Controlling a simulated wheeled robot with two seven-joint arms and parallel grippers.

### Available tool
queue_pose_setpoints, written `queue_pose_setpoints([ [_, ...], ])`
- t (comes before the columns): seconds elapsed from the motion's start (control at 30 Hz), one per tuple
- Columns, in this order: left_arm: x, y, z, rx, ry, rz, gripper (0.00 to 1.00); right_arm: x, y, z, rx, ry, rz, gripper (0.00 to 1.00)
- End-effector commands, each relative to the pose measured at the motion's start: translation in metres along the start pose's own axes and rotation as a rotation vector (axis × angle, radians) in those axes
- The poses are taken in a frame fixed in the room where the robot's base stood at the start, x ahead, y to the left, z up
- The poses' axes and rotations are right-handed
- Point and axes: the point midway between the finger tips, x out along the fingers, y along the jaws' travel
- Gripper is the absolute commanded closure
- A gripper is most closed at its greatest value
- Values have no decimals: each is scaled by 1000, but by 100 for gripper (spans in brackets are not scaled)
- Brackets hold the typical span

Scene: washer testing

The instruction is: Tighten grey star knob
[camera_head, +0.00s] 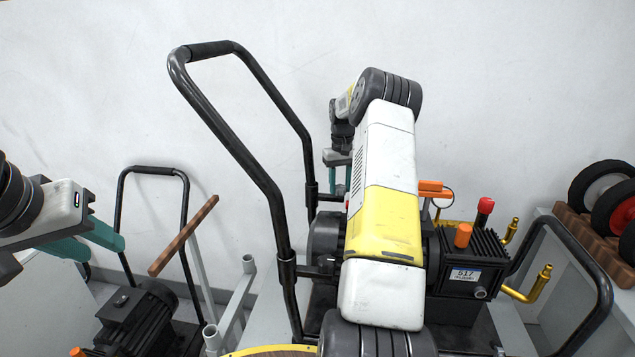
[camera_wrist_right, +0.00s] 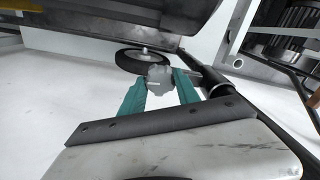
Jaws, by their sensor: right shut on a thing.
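The grey star knob (camera_wrist_right: 158,77) shows in the right wrist view, beside a black tube of the washer cart. My right gripper (camera_wrist_right: 160,85) has its two teal fingers on either side of the knob and is shut on it. In the head view my right gripper (camera_head: 338,180) is partly hidden behind my own arm and the black push handle (camera_head: 240,150); the knob cannot be made out there. My left gripper (camera_head: 106,250) is at the left, with its teal fingers apart and nothing seen between them.
The washer's pump (camera_head: 470,265) with brass fittings stands right of my right arm. A second cart (camera_head: 140,310) with a black motor stands at lower left, near a brown bar (camera_head: 183,235). Spare wheels (camera_head: 610,195) sit at the right. A wall closes off the back.

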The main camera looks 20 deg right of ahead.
Motion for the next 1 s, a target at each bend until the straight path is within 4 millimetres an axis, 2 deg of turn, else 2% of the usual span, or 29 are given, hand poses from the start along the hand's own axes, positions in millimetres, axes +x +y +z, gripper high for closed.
queue_pose_setpoints([
  [0.2,0,0,0,0,0,0,64,-1,0,0,125,1,1,100],
  [0.47,0,0,0,0,0,0,64,-1,0,0,137,2,0,100],
  [0.5,0,0,0,0,0,0,64,-1,0,0,136,2,0,56],
  [0.6,0,0,0,0,0,0,64,-1,0,0,136,2,0,40],
  [0.87,0,0,0,0,0,0,64,-1,0,0,135,1,0,40],
  [1.0,0,0,0,0,0,0,64,-9,0,-1,135,3,1,40],
])
